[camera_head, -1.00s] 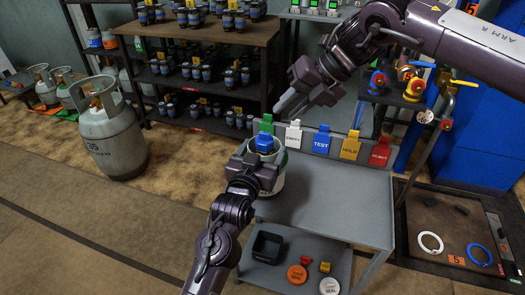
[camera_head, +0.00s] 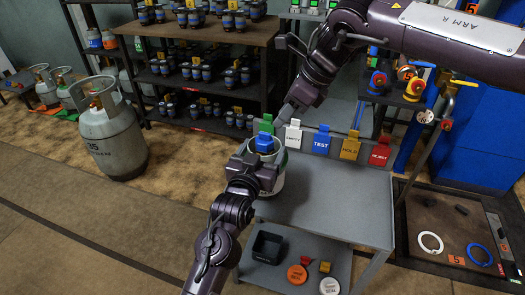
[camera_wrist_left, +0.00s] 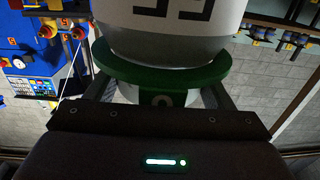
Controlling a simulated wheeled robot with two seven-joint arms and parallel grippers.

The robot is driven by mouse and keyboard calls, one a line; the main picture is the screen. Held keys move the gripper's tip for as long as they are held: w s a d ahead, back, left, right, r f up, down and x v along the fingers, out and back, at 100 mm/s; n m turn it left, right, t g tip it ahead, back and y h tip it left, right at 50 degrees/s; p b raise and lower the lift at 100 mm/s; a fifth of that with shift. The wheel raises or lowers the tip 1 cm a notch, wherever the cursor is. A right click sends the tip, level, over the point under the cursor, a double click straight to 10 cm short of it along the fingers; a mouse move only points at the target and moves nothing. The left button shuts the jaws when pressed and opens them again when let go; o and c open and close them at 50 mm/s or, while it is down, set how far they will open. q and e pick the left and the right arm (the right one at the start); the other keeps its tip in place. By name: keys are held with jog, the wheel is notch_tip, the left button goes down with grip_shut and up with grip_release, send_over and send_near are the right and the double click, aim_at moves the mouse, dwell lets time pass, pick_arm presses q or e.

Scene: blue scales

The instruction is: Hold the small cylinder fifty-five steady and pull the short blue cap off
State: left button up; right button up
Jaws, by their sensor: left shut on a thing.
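The small cylinder (camera_head: 279,180) stands upright at the left end of the grey table, partly hidden behind my left gripper. The short blue cap (camera_head: 265,142) sits at its top, inside the pale collar. My left gripper (camera_head: 257,172) is shut on the cylinder from the near side. In the left wrist view, the pale cylinder body (camera_wrist_left: 170,42) with dark, upside-down digits and a green ring (camera_wrist_left: 160,73) shows between the fingers. My right gripper (camera_head: 287,112) points down, above and behind the cap, apart from it. Its finger gap cannot be made out.
A row of coloured tags, including a blue TEST tag (camera_head: 321,141), stands along the table's back edge. The grey table top (camera_head: 335,200) is clear right of the cylinder. A black shelf rack (camera_head: 205,75) stands behind. A larger cylinder (camera_head: 110,135) stands on the floor at left.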

aim_at(270, 135)
jog(key=x, duration=0.6)
jog(key=shift+a+f, duration=0.15)
jog(key=shift+f, duration=0.2)
jog(key=shift+f, duration=0.1)
jog(key=shift+f, duration=0.1)
grip_shut()
jog(key=shift+r, duration=0.3)
